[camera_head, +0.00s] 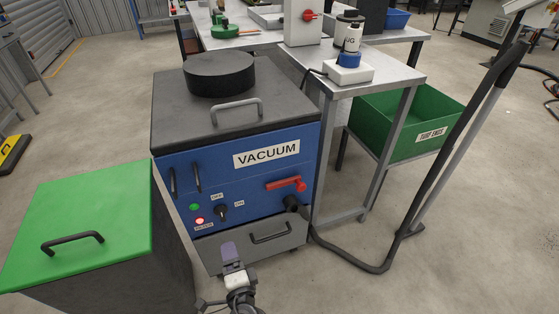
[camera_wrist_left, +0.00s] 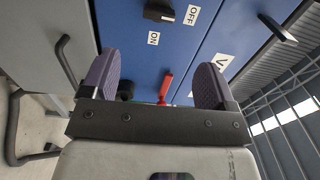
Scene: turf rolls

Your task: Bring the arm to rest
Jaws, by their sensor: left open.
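My left gripper (camera_head: 232,255) is in front of the lower part of the blue vacuum unit (camera_head: 180,185). In the left wrist view its two purple fingers (camera_wrist_left: 158,78) stand wide apart with nothing between them. The black OFF/ON knob (camera_head: 222,212) is on the panel above the gripper; it also shows in the left wrist view (camera_wrist_left: 160,11). A red lever (camera_head: 287,184) is to the right on the panel and appears beyond the fingers in the wrist view (camera_wrist_left: 165,86). A red light (camera_head: 199,221) glows beside the knob. My right gripper is not in view.
A bin with a green lid (camera_head: 90,205) stands close at the left. A steel table (camera_head: 395,66) with a white socket box (camera_head: 348,71) stands at the right, beside a green crate (camera_head: 405,115). A black hose (camera_head: 345,262) loops across the floor. Floor is clear at the lower right.

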